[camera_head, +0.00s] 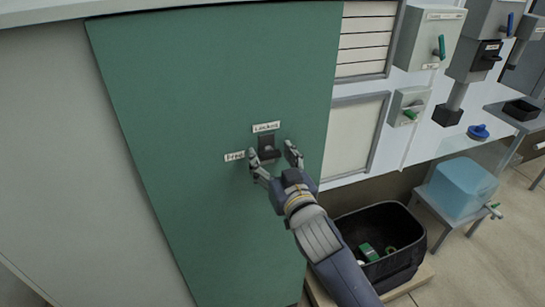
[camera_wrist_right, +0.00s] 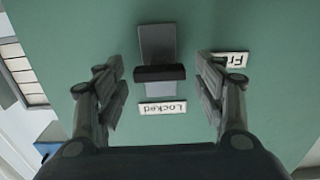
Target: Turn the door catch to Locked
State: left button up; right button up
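The door catch (camera_head: 268,148) is a grey plate with a dark bar on the green door (camera_head: 210,90). A "Locked" label (camera_head: 266,127) is above it and a "Free" label (camera_head: 235,156) is to its left. In the right wrist view the catch's dark bar (camera_wrist_right: 160,73) lies crosswise, its ends toward the two fingers; the labels appear upside down and a finger partly covers "Free". My right gripper (camera_head: 272,152) is open, with one finger on each side of the catch. In the wrist view gaps show between the fingers and the bar. My left gripper is not in view.
Grey boxes with green handles (camera_head: 430,38) are on the wall to the right. A blue container (camera_head: 460,187) sits on a stand farther right.

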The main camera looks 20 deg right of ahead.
jog(key=c, duration=1)
jog(key=shift+o, duration=0.2)
jog(key=shift+n, duration=0.3)
jog(key=n+p, duration=0.3)
jog(key=shift+r, duration=0.15)
jog(key=n+p, duration=0.2)
jog(key=n, duration=0.2)
jog(key=shift+a+n, duration=0.1)
jog(key=shift+n, duration=0.3)
jog(key=n+p, duration=0.2)
jog(key=n, duration=0.3)
jog(key=shift+a+p, duration=0.1)
jog(key=shift+p, duration=0.25)
jog(key=shift+f+n+p, duration=0.15)
jog(key=shift+n+p, duration=0.25)
jog(key=shift+n, duration=0.7)
jog(key=shift+f+n+p, duration=0.15)
jog(key=shift+n+p, duration=0.2)
jog(key=shift+n, duration=0.75)
